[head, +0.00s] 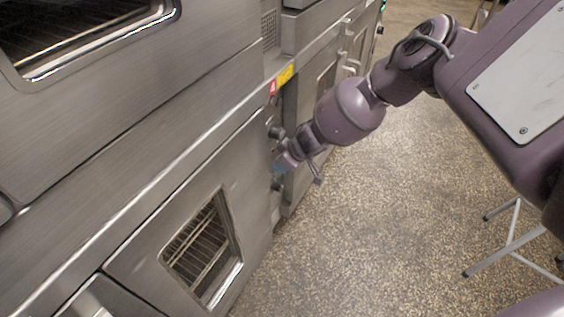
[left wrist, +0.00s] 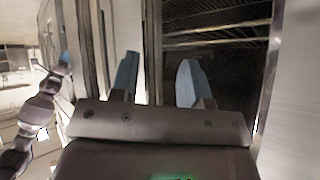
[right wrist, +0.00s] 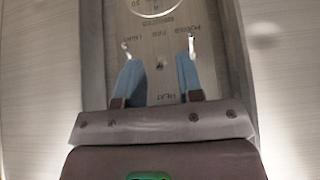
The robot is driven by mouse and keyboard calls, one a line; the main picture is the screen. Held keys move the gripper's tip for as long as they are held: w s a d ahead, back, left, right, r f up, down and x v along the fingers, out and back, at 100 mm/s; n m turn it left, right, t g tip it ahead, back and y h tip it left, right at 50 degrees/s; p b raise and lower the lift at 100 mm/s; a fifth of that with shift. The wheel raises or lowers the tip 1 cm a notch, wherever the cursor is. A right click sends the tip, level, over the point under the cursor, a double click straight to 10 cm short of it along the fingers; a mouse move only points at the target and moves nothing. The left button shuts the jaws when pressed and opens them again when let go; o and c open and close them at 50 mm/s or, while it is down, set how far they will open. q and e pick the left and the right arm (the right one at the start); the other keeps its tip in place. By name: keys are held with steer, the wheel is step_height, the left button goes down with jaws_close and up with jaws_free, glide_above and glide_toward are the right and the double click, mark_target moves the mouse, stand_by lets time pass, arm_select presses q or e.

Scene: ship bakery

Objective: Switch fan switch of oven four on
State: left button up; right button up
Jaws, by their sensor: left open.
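The control panel (right wrist: 160,20) of the oven fills the middle of the right wrist view. It bears small printed labels, a round dial at the top and a row of small light switches. The middle label seems to read fan, and a small switch (right wrist: 160,64) sits below it. Two other switches stand left (right wrist: 125,46) and right (right wrist: 191,42). My right gripper (right wrist: 158,62) is open, its blue fingertips on either side of the middle switch; contact cannot be told. In the head view it (head: 280,167) is at the panel. My left gripper (left wrist: 157,68) is open and empty before an oven window.
A steel oven door with a rack window (head: 205,245) is left of the panel. A red label (head: 272,87) and a yellow label (head: 285,74) sit above it. Black knobs (head: 276,132) protrude from the panel. The speckled floor (head: 380,230) is open; a metal stand (head: 510,240) is at right.

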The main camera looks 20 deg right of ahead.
arm_select(q)
steer(key=s+a+n+p, duration=0.1)
steer(key=p, duration=0.2)
steer(key=shift+s+r+g+p, duration=0.1)
steer(key=shift+s+g+p, duration=0.2)
steer(key=shift+p, duration=0.1)
arm_select(e)
steer(key=v, duration=1)
steer(key=shift+r, duration=0.2)
arm_select(q)
steer(key=shift+w+r, duration=0.2)
arm_select(e)
steer(key=shift+d, duration=0.1)
